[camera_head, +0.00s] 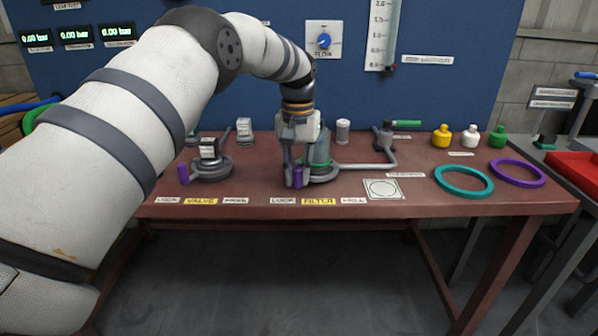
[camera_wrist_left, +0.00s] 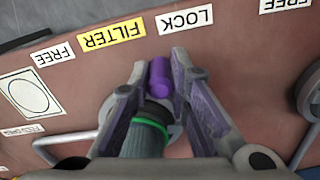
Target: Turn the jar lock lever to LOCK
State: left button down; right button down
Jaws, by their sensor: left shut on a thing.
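The jar lock lever has an upright purple handle (camera_head: 298,177) at the front left of the filter jar's grey base. In the left wrist view the purple handle (camera_wrist_left: 160,80) is between my fingers, towards the gap between the LOCK label (camera_wrist_left: 185,18) and the yellow FILTER label (camera_wrist_left: 112,35). My left gripper (camera_head: 294,178) reaches down and is shut on this handle. The greenish filter jar (camera_head: 320,148) stands just right of it, partly hidden by the gripper; its green ring shows in the left wrist view (camera_wrist_left: 150,124). The FREE label (camera_head: 353,200) is farther right.
A second base with a purple handle (camera_head: 183,176), marked VALVE, stands at left. A grey pipe (camera_head: 365,166) runs right from the jar. Teal (camera_head: 464,194) and purple (camera_head: 517,184) rings lie at right, with small bottles behind. The table's front edge is close.

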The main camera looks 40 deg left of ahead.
aim_at(298, 168)
pick_arm(q)
jog(key=c, duration=1.5)
grip_release()
jog(key=shift+a, duration=0.1)
notch_tip(298, 168, up, 12)
